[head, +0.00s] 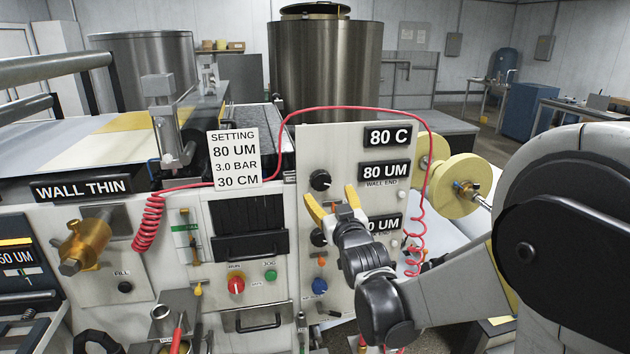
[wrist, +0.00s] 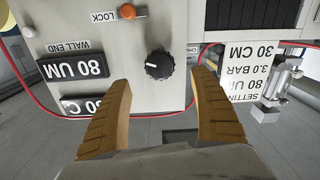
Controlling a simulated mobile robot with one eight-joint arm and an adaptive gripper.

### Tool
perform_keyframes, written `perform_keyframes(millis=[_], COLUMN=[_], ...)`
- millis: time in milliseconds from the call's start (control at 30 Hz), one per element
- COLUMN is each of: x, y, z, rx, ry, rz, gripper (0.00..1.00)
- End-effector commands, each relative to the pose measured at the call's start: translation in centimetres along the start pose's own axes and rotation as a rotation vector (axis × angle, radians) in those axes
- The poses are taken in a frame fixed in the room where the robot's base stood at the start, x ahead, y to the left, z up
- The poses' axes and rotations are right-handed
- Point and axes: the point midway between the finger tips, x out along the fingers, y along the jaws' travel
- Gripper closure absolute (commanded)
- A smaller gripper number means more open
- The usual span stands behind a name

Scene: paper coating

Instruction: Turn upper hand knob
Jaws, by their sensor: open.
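The upper hand knob (head: 320,180) is a black round knob on the pale control panel (head: 312,150), left of the 80 UM display. It also shows in the upside-down wrist view (wrist: 159,65) with a white pointer mark. My gripper (head: 330,195) is open and empty, with yellow fingers spread just in front of the panel and a little below the knob in the head view. In the wrist view, the knob appears between and beyond the fingertips (wrist: 162,78), with no contact visible. A second black knob (head: 318,238) sits lower on the panel, partly beside my gripper.
An orange LOCK knob (wrist: 127,11) lies near the upper knob in the wrist view. A red coiled hose (head: 420,215) loops around the panel. A setting sign (head: 234,158) reads 80 UM, 3.0 BAR, 30 CM. Displays (head: 386,171) line the panel's right side.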

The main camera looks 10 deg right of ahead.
Motion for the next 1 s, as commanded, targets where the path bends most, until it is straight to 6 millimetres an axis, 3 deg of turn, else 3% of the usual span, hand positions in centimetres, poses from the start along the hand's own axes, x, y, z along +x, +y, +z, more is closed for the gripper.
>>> perform_keyframes(millis=[200, 400, 833, 1000], x=[4.6, 7.7, 8.8, 8.8], y=[0.0, 0.0, 0.0, 0.0], z=[0.2, 0.1, 0.1, 0.1], rx=[0.000, 0.001, 0.001, 0.001], ry=[-0.002, -0.002, -0.003, -0.003], rz=[0.000, 0.000, 0.000, 0.000], gripper=[0.27, 0.27, 0.27, 0.78])
